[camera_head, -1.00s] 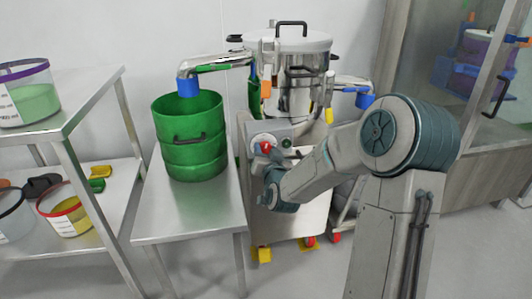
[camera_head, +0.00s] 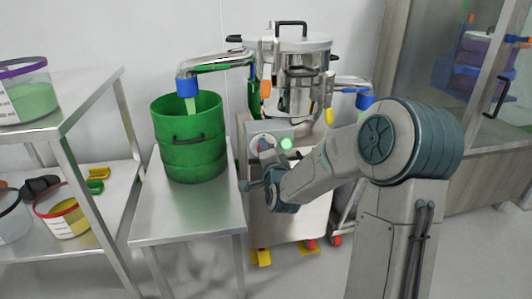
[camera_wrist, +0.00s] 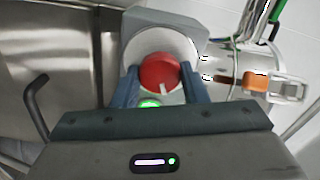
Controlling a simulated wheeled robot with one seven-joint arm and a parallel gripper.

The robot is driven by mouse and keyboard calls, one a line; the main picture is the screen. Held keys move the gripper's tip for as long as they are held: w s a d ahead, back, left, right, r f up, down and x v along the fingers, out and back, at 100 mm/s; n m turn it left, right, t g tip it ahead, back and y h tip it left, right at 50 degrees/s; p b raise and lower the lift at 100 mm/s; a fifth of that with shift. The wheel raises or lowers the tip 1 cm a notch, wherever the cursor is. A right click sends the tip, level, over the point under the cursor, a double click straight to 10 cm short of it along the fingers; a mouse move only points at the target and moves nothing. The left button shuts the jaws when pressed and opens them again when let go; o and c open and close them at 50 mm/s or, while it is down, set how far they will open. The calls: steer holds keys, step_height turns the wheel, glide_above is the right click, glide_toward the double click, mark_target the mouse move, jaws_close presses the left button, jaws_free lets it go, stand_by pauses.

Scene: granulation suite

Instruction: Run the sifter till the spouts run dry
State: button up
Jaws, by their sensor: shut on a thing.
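The sifter (camera_head: 290,42) is a steel round vessel with a lid, on a wheeled stand. Its control box (camera_head: 283,131) carries a round red knob with a white pointer mark, seen in the wrist view (camera_wrist: 158,71). My gripper (camera_wrist: 160,80) is shut on this knob, one finger on each side. A green lamp (camera_head: 287,143) beside the knob is lit; it also glows in the wrist view (camera_wrist: 149,103). The left spout (camera_head: 187,87) has a blue end, and a pale green stream shows below it, over the green drum (camera_head: 187,158). The right spout (camera_head: 365,101) is partly hidden by my arm.
The drum stands on a steel table (camera_head: 185,215). A shelf (camera_head: 100,95) at the left holds tubs of powder and scoops. A glazed cabinet (camera_head: 480,155) is at the right. Yellow and red casters are under the sifter.

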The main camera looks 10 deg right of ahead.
steer(key=m, duration=0.4)
steer(key=shift+m, duration=0.4)
stand_by(0.4)
steer(key=o, duration=1)
steer(key=shift+c, duration=0.2)
